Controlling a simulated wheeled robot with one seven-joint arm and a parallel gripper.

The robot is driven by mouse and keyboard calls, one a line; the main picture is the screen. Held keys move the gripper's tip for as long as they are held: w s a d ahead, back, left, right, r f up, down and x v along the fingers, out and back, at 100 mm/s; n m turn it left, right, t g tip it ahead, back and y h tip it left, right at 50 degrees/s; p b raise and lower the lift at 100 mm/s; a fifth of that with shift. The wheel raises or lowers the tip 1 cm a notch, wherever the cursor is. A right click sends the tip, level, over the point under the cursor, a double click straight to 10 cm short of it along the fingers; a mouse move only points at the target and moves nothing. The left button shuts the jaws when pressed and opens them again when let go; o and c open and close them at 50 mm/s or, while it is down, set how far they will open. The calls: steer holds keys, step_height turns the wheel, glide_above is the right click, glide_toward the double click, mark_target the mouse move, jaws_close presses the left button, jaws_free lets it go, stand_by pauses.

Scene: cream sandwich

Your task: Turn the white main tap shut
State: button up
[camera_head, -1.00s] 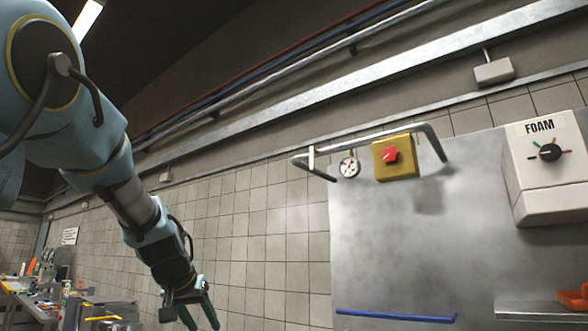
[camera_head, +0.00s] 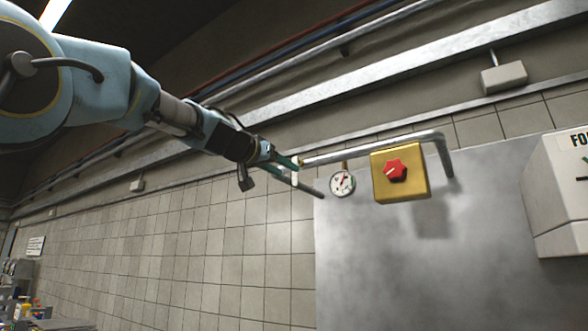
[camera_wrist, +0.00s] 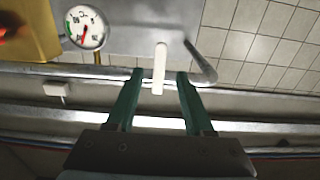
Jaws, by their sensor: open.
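The white tap handle (camera_wrist: 159,66) is a short bar on the grey pipe (camera_head: 382,145), near the pipe's left bend. In the wrist view it lies lengthwise between the green fingertips of my gripper (camera_wrist: 160,76), with a gap on each side. My gripper is open. In the head view my gripper (camera_head: 288,169) is up at the left bend of the pipe, and its fingers cover part of the handle.
Right of the handle are a round gauge (camera_head: 342,183) and a yellow box (camera_head: 412,187) with a red knob (camera_head: 396,170). A metal panel (camera_head: 375,260) backs them. A white dispenser (camera_head: 562,190) is at the far right. The tiled wall (camera_head: 220,260) below my arm is clear.

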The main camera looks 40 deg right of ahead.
mark_target(295, 174)
steer(key=p+x, duration=0.2)
steer(key=x, duration=0.3)
steer(key=shift+d+r+p, duration=0.15)
steer(key=shift+d+p, duration=0.1)
steer(key=shift+p, duration=0.15)
steer(key=shift+w+d, duration=0.15)
steer(key=shift+d, duration=0.25)
jaws_close()
stand_by(0.7)
